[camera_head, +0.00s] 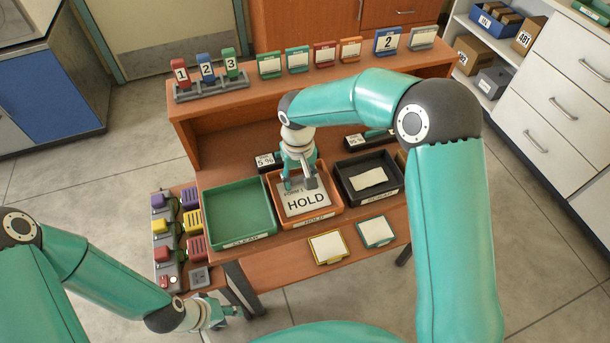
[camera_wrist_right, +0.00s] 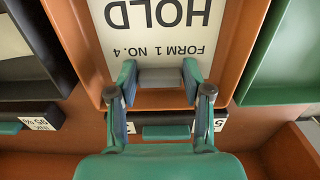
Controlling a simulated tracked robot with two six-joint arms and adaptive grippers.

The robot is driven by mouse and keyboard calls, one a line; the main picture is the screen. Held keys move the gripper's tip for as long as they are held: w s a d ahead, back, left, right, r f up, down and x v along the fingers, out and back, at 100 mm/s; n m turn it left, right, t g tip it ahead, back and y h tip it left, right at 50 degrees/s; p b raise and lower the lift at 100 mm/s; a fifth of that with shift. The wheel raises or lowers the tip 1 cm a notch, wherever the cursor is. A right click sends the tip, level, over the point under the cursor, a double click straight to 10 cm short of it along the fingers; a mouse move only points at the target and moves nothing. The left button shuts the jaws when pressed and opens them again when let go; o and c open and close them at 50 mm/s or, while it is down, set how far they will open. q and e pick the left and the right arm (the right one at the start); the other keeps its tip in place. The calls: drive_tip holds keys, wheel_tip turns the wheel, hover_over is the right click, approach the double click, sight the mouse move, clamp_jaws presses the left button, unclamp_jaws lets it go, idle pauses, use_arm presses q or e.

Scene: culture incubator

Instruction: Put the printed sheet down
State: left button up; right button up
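The printed sheet (camera_head: 306,201) is white with "HOLD" in black and lies inside the orange tray (camera_head: 336,208), the middle of three trays on the desk. It also shows in the right wrist view (camera_wrist_right: 158,30), with "FORM 1 NO. 4" near its edge. My right gripper (camera_head: 300,184) is low over the sheet's far edge. In the wrist view its fingers (camera_wrist_right: 159,72) sit on either side of a grey block (camera_wrist_right: 160,78) at that edge and appear to touch it. My left gripper (camera_head: 222,314) is low at the left, away from the trays; its fingers are too small to read.
A green tray (camera_head: 238,240) is left of the orange one. A black tray (camera_head: 347,186) with a pale sheet is to the right. Two framed cards (camera_head: 328,247) lie at the front edge. Coloured blocks (camera_head: 191,222) stand at the left; numbered binders (camera_head: 207,68) stand on the shelf.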

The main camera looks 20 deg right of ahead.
sight(299, 179)
drive_tip(key=shift+o, duration=1.1)
drive_tip(key=shift+r, duration=0.1)
wheel_tip(299, 179, up, 12)
drive_tip(key=shift+s, duration=0.15)
